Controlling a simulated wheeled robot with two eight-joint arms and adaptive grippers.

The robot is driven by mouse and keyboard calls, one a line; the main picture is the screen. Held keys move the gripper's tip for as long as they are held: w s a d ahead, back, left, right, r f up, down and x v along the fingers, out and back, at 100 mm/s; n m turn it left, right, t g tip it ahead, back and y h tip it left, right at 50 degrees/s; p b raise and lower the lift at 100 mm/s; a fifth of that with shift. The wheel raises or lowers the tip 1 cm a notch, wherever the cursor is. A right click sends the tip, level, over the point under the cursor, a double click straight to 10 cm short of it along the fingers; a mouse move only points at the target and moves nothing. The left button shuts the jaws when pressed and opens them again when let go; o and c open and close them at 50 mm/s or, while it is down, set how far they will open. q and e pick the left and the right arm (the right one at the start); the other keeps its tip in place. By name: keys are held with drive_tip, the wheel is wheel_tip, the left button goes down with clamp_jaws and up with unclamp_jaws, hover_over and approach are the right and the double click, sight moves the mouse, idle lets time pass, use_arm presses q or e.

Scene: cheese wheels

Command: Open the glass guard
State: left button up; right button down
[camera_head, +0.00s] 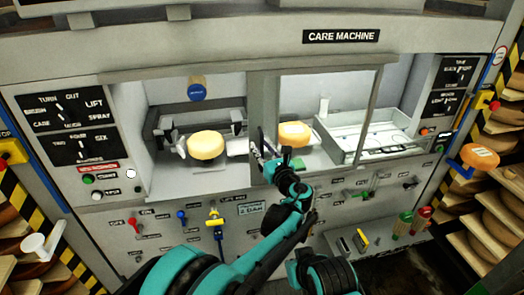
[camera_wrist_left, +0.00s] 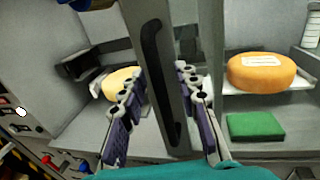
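The glass guard (camera_head: 262,100) is on the front of the care machine, with its grey upright frame in the middle of the opening. In the left wrist view the guard's frame (camera_wrist_left: 180,110) carries a long black upright handle (camera_wrist_left: 153,50). My left gripper (camera_head: 262,158) is at the handle's lower part. In the left wrist view the fingers of my left gripper (camera_wrist_left: 160,78) are apart, one on each side of the handle; I cannot tell whether they touch it. The clear pane is hard to make out.
One yellow cheese wheel (camera_head: 206,145) sits in the left bay and another cheese wheel (camera_head: 294,133) in the right bay, near a white tray (camera_head: 375,140). A green block (camera_wrist_left: 256,126) lies below the right wheel. Levers and knobs line the lower panel. Shelves of cheese flank the machine.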

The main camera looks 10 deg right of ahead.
use_arm(q)
wheel_tip(320, 180, up, 9)
idle(0.3)
drive_tip(key=shift+a, duration=0.1)
drive_tip(key=s+a+f+n+g+y, duration=0.15)
drive_tip(key=a+n, duration=0.25)
drive_tip(key=a, duration=0.4)
drive_tip(key=s+a+n+g, duration=0.15)
drive_tip(key=a+n, duration=0.25)
drive_tip(key=a, duration=0.4)
drive_tip(key=s+a+f+n+g, duration=0.2)
drive_tip(key=s+a+f+n, duration=0.1)
drive_tip(key=s+a+n, duration=0.4)
drive_tip(key=s+a+f+n+g, duration=0.3)
drive_tip(key=s+a, duration=0.1)
drive_tip(key=a, duration=0.4)
drive_tip(key=s+a+f+n+g+h, duration=0.1)
drive_tip(key=s+a+f+n+h, duration=0.1)
drive_tip(key=s+f+n, duration=0.5)
drive_tip(key=s+a+f+n+g+h, duration=0.1)
drive_tip(key=s+f+n, duration=0.6)
drive_tip(key=s, duration=0.7)
drive_tip(key=shift+s+a+n+g+h+b, duration=0.3)
drive_tip(key=shift+a+n+h+b, duration=0.25)
drive_tip(key=shift+a+n, duration=0.65)
